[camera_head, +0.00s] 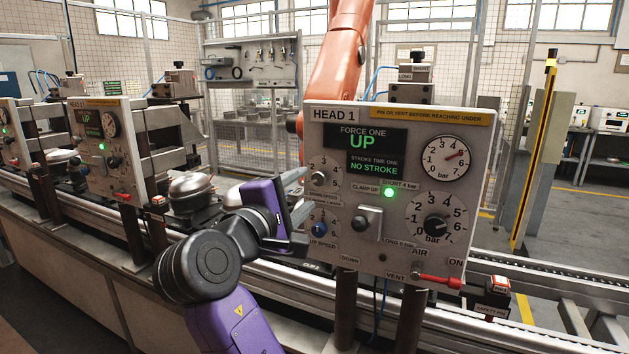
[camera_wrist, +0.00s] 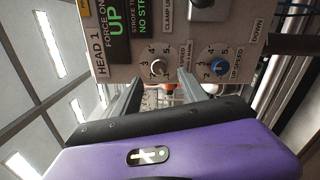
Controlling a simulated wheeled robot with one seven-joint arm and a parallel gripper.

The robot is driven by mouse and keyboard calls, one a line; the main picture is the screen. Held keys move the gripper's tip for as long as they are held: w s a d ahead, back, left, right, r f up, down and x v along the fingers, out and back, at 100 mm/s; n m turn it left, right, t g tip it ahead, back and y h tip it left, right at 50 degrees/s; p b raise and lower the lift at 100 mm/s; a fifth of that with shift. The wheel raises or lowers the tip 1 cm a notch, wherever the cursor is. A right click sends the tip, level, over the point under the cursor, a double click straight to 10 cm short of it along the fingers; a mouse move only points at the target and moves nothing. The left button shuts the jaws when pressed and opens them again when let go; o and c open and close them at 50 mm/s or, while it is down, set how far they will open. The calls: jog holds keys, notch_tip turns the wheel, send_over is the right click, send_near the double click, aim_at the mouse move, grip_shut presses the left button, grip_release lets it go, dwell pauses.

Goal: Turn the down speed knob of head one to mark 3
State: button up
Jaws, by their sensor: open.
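The HEAD 1 panel (camera_head: 390,185) faces me. In the wrist view the down speed knob (camera_wrist: 158,68) lies ahead, in line with the gap between my fingers. I cannot tell which mark it points to. My gripper (camera_head: 300,181) is open and empty, just left of the panel at about the knob's height. In the wrist view both grey fingers of my gripper (camera_wrist: 158,86) point at the panel and appear short of the knob.
The blue up speed knob (camera_head: 319,229) sits below the down speed knob. The clamp lever (camera_head: 361,223) stands out to its right. A red-handled air valve (camera_head: 440,281) is at the panel's bottom. A second panel (camera_head: 103,148) and a domed compressor (camera_head: 196,190) are to the left.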

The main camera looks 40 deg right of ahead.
aim_at(316, 180)
jog(key=x, duration=0.6)
jog(key=shift+p, duration=0.3)
grip_shut()
